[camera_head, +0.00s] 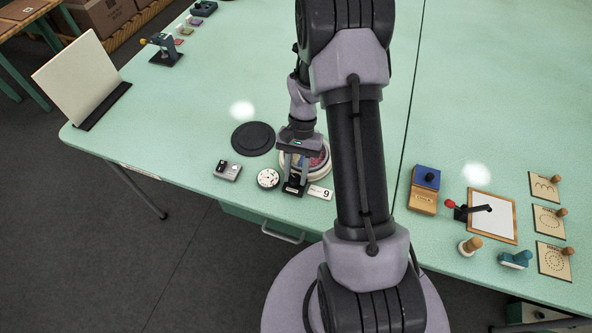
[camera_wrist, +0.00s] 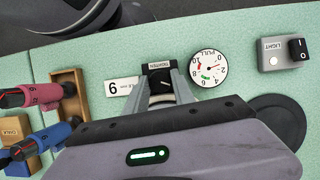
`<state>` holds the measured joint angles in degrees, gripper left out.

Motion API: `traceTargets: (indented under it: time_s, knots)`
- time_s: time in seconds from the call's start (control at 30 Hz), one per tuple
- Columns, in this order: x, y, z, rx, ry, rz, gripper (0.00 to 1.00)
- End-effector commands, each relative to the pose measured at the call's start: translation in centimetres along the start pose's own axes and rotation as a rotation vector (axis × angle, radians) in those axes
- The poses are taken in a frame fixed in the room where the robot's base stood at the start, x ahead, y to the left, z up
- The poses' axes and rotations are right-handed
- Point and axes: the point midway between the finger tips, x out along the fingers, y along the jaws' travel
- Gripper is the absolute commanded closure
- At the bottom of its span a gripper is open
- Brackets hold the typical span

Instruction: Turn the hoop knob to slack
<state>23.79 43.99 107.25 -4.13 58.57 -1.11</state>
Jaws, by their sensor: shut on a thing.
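The hoop knob sits on a small black block marked TIGHTEN (camera_wrist: 159,68), which shows in the wrist view. In the head view the black block (camera_head: 293,189) is at the table's front edge. My gripper (camera_wrist: 162,88) is shut on the knob, and its fingers hide much of it; the head view shows the gripper (camera_head: 293,174) reaching down there. The pale round hoop (camera_head: 325,172) with coloured cloth lies just behind, partly covered by my gripper. A white PULL dial (camera_wrist: 208,68) with green and red marks stands beside the block; its thin needle is too small to read surely.
A number card (camera_head: 320,191) lies right of the block. A LIGHT switch box (camera_head: 227,170) and a black disc (camera_head: 253,138) are to the left. In the wrist view, pink (camera_wrist: 35,95) and blue (camera_wrist: 40,138) handled tools are at the left. Open table lies behind the disc.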

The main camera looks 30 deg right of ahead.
Motion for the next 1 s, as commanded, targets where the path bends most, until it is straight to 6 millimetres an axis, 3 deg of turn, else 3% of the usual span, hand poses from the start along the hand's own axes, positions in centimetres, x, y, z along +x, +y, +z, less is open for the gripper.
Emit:
traceTargets:
  time_s: [0.5, 1.0]
  knots:
    - [-0.2, -0.23, 0.03, -0.285, 0.002, 0.118, 1.0]
    - [-0.07, -0.28, -0.03, -0.343, 0.003, 0.141, 1.0]
